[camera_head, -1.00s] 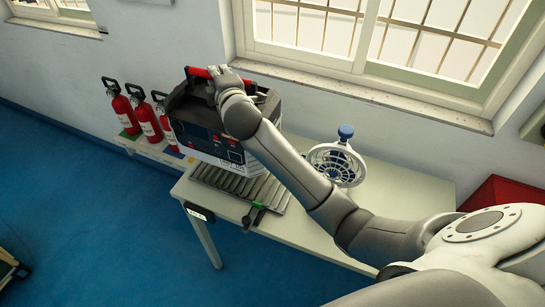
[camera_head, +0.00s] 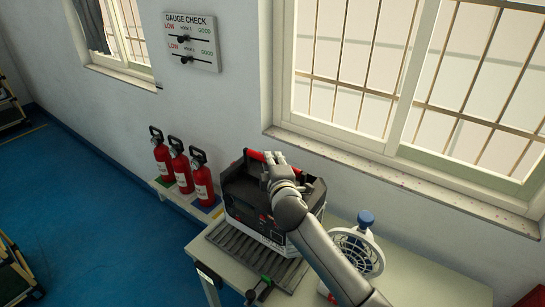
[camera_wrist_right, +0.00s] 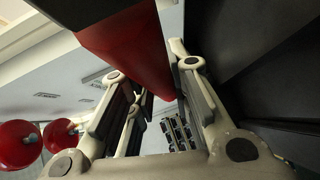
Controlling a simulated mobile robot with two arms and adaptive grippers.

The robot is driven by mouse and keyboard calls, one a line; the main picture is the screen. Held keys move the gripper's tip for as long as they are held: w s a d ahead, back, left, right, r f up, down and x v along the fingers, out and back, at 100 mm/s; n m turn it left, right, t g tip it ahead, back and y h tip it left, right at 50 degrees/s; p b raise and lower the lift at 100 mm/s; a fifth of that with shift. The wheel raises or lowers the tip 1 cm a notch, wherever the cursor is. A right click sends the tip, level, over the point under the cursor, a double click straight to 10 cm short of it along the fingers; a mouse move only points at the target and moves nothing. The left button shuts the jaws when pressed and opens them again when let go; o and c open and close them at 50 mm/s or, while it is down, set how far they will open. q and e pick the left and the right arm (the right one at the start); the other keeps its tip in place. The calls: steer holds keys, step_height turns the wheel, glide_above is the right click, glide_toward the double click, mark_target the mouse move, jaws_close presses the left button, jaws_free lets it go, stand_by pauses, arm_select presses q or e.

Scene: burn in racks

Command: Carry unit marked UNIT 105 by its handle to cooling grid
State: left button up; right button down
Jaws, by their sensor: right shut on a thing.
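The unit (camera_head: 240,200) is a black and grey box with a red handle (camera_head: 254,155) on top; its marking is too small to read. My right gripper (camera_head: 274,160) is shut on the handle from above, and the red handle also shows between the fingers in the right wrist view (camera_wrist_right: 135,50). The unit is at the rear of the slatted grey cooling grid (camera_head: 232,243) on the table. I cannot tell whether its base rests on the slats or hangs just above them. My forearm hides the unit's right side. My left gripper is not in view.
A white fan with a blue knob (camera_head: 365,219) stands on the table right of the unit. A green-and-black lever (camera_head: 262,289) is at the grid's front. Several red fire extinguishers (camera_head: 181,170) stand on a low shelf at left. The wall and window are behind.

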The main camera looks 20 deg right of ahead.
steer(key=shift+w+a+f, duration=0.1)
steer(key=shift+f, duration=1.1)
steer(key=c, duration=1.6)
jaws_free()
steer(key=shift+s+f, duration=0.2)
steer(key=shift+f, duration=0.45)
steer(key=shift+o, duration=1.3)
steer(key=shift+s+r, duration=0.2)
steer(key=shift+w+f, duration=0.1)
